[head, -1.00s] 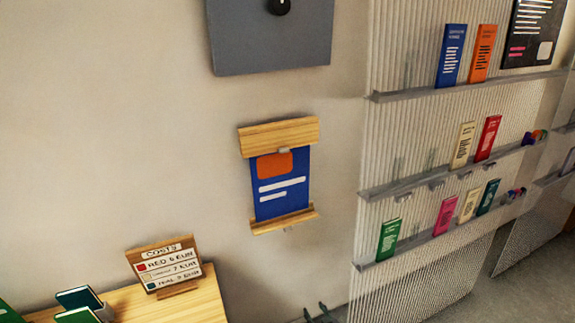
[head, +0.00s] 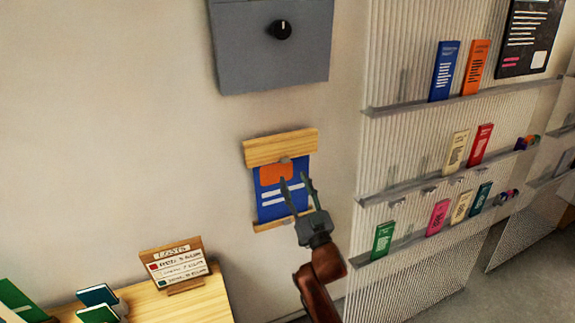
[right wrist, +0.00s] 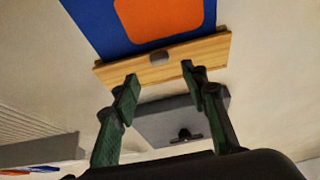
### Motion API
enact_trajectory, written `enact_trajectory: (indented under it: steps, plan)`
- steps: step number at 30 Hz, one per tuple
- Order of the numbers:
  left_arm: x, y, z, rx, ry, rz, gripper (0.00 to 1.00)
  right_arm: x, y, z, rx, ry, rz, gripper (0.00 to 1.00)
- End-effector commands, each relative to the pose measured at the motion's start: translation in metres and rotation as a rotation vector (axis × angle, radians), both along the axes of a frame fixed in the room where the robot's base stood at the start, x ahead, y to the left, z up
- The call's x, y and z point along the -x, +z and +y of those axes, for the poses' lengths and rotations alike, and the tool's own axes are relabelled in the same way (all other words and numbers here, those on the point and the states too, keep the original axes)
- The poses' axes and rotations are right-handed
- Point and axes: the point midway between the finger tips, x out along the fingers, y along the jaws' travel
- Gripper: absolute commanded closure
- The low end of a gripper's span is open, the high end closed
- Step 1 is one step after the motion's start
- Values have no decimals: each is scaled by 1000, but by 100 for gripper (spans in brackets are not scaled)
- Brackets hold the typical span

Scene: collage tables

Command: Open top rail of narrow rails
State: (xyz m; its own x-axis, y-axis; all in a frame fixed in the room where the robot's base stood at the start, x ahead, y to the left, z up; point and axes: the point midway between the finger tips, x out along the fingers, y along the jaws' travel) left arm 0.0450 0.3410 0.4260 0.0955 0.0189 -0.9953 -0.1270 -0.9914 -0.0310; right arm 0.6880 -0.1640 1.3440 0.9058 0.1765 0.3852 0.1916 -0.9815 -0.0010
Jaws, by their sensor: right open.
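The narrow rails hold a blue poster (head: 268,212) with an orange block on the wall. The wooden top rail (head: 279,147) has a small grey tab (head: 285,159) at its lower middle. The bottom rail (head: 262,226) is partly hidden by my gripper. My right gripper (head: 294,178) is open and empty, in front of the poster and just below the top rail in the head view. In the right wrist view, seen upside down, the top rail (right wrist: 190,58) and its tab (right wrist: 159,58) lie beyond and between the open fingertips. My left gripper is out of view.
A grey panel with a black knob (head: 281,30) hangs above the rails. A ribbed board with shelves of leaflets (head: 455,150) stands to the right. A wooden table (head: 200,300) with a price sign (head: 176,265) is at lower left. The wall left of the rails is bare.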

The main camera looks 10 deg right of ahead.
Motion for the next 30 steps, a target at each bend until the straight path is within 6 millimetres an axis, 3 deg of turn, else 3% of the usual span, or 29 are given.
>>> enact_trajectory:
  steps: [6, 12, 23, 30]
  plan:
    - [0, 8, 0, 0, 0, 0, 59, -33, 15, 7, 1, 1, 1, 59]
    - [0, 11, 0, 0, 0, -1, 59, -52, 22, 11, 1, 0, 2, 59]
    - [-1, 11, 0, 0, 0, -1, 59, -57, 23, 12, 1, 1, 2, 59]
    - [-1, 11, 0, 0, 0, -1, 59, -57, 23, 12, 2, 1, 3, 76]
